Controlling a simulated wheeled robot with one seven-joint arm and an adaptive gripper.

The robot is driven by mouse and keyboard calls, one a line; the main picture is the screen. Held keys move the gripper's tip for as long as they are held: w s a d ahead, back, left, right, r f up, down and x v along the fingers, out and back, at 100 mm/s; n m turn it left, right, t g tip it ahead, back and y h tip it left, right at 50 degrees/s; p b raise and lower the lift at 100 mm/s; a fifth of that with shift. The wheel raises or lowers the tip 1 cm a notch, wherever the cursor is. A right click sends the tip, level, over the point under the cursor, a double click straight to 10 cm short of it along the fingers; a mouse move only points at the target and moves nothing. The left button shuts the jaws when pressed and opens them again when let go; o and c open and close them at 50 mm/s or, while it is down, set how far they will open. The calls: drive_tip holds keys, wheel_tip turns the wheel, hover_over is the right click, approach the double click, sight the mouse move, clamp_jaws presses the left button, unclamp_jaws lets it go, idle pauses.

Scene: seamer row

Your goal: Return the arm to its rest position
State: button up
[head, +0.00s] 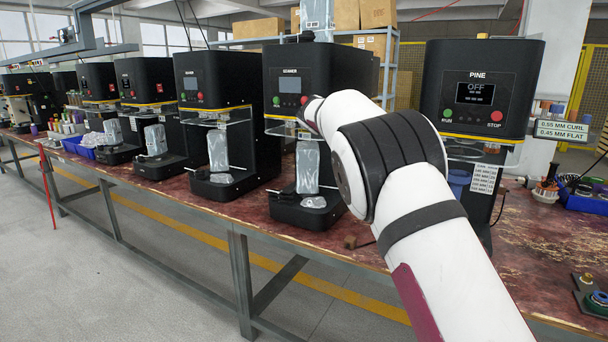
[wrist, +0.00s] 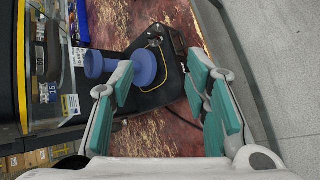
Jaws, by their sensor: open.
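My white arm reaches from the lower right of the head view up to the middle, in front of the row of black seamers. In the head view the gripper itself is hidden. In the wrist view my gripper (wrist: 163,95) is open, with its green-padded fingers wide apart and nothing between them. Beyond the fingers, a blue spool-shaped part (wrist: 143,66) stands at the black base (wrist: 168,88) of a seamer. The gap between the fingers looks down on the red worn bench top (wrist: 160,137).
The PINE seamer (head: 480,92) stands just right of my arm, its screen reading OFF. Another seamer (head: 314,85) stands behind my arm's bend. Blue bins (head: 590,200) and small parts lie at the right of the bench. Open grey floor (head: 120,260) lies in front.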

drive_tip(key=s+d+r+m+y, duration=0.1)
drive_tip(key=s+d+r+y, duration=0.15)
drive_tip(key=s, duration=0.95)
drive_tip(key=s+d+r+m+y, duration=0.2)
drive_tip(key=s+r+y, duration=0.15)
drive_tip(key=s, duration=0.85)
drive_tip(key=s+a+f+m+t+y, duration=0.15)
drive_tip(key=s+f, duration=0.25)
drive_tip(key=s, duration=0.5)
drive_tip(key=s+a+f+y, duration=0.1)
drive_tip(key=s+a+f, duration=0.25)
drive_tip(key=s, duration=0.55)
drive_tip(key=s+a+f+m+y, duration=0.15)
drive_tip(key=s+f, duration=0.25)
drive_tip(key=s, duration=0.5)
wheel_tip(320, 180, up, 15)
drive_tip(key=t+p, duration=0.3)
drive_tip(key=p, duration=1)
drive_tip(key=shift+w+d+r+n+p, duration=0.15)
drive_tip(key=shift+w+n+p, duration=0.1)
drive_tip(key=shift+n+p, duration=0.15)
